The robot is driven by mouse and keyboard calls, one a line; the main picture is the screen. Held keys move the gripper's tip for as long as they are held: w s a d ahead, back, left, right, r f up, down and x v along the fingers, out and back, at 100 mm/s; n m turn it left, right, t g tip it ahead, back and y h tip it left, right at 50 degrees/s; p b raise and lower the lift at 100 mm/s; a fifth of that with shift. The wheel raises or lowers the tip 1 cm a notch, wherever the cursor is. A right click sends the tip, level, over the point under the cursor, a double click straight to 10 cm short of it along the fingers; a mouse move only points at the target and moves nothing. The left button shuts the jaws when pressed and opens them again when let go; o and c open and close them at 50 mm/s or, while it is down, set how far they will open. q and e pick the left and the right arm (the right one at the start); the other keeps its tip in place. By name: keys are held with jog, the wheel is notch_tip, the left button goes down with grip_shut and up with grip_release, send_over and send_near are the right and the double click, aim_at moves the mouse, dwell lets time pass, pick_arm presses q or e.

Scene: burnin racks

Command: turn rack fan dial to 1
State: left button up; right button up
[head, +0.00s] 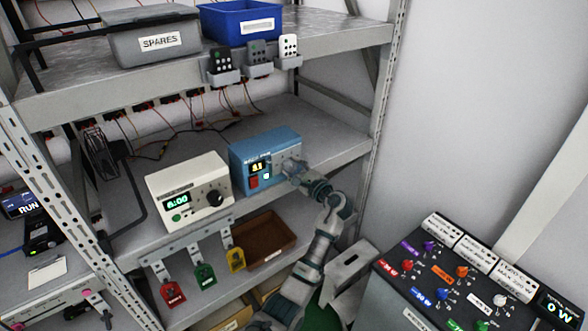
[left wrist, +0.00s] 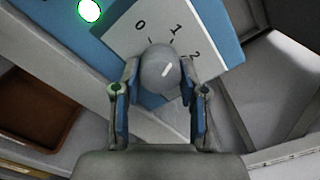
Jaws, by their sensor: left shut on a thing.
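The rack fan box (head: 250,150) is blue and stands on the middle shelf in the head view. Its pale dial plate (left wrist: 122,27) carries the marks 0, 1 and 2. The round grey dial (left wrist: 158,68) has a short white line slanting up and right, toward the side of 1 and 2; I cannot tell exactly which mark it meets. My left gripper (head: 290,170) is at the front of the box and hides the dial in the head view. In the left wrist view its fingers (left wrist: 160,85) are closed on both sides of the dial. My right gripper is not in view.
A white box (head: 180,182) with a green display and black knob stands left of the blue box. Red, green and yellow tags (head: 204,274) hang below the shelf edge. A brown bin (head: 268,233) sits below. A rack upright (head: 385,100) stands right.

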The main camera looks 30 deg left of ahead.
pick_arm(q)
jog(key=shift+f, duration=0.2)
jog(key=o, duration=1.1)
jog(key=shift+o, duration=0.2)
jog(key=shift+r, duration=0.1)
jog(key=v, duration=1.2)
